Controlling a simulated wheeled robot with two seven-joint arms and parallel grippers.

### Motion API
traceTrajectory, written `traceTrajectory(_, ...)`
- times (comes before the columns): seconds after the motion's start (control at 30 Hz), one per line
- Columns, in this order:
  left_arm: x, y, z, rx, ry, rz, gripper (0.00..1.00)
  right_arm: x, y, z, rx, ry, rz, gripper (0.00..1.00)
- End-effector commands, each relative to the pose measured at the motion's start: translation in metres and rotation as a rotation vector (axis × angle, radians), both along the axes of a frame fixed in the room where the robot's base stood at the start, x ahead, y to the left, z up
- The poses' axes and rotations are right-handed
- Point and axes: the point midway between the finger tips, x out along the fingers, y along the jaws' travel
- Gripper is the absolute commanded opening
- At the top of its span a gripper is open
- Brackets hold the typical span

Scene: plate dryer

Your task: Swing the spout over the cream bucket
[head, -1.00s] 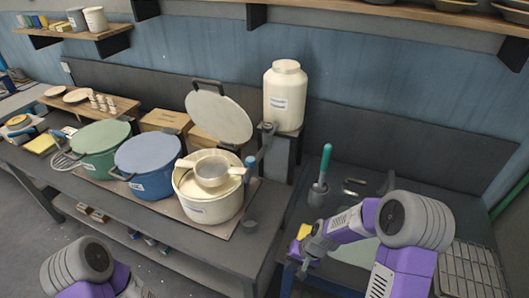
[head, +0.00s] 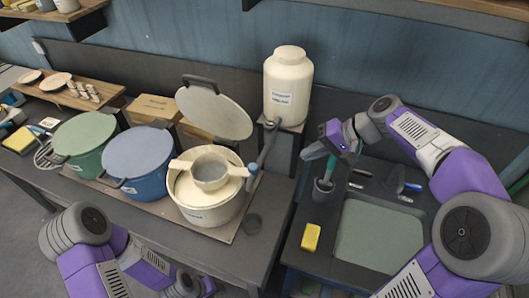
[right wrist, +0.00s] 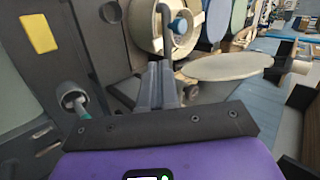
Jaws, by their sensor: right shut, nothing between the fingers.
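The cream bucket (head: 203,214) stands open at the right end of the bucket row, with a cream sieve (head: 210,172) across its top. The grey spout (head: 264,148) runs from the tap under the white tank (head: 288,85) to a blue-marked end (head: 252,168) by the bucket's right rim. I cannot tell whether that end is inside or outside the rim. My right gripper (head: 311,152) is shut and empty, to the right of the spout and apart from it. The right wrist view shows its fingers (right wrist: 158,82) below the bucket (right wrist: 147,27). My left gripper is out of view.
A raised cream lid (head: 214,112) stands behind the bucket. Blue (head: 137,160) and green (head: 82,142) buckets are to the left. A green-handled brush (head: 329,170), yellow sponge (head: 311,237) and sink (head: 372,235) are on the right.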

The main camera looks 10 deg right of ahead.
Motion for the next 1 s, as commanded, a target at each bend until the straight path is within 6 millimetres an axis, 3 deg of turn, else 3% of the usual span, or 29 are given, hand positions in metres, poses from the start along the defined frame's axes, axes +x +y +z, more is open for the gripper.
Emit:
traceTrajectory(0.27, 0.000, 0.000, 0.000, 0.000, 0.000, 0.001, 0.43, 0.000, 0.001, -0.002, 0.000, 0.002, 0.000, 0.00)
traceTrajectory(0.43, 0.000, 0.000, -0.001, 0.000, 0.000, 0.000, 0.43, 0.005, 0.011, -0.013, 0.001, 0.004, 0.002, 0.00)
traceTrajectory(0.87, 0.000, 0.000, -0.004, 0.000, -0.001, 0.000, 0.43, 0.030, 0.068, -0.075, 0.001, 0.006, 0.004, 0.00)
traceTrajectory(1.0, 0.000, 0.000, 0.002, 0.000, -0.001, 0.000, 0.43, 0.040, 0.087, -0.073, -0.001, 0.002, 0.004, 0.00)
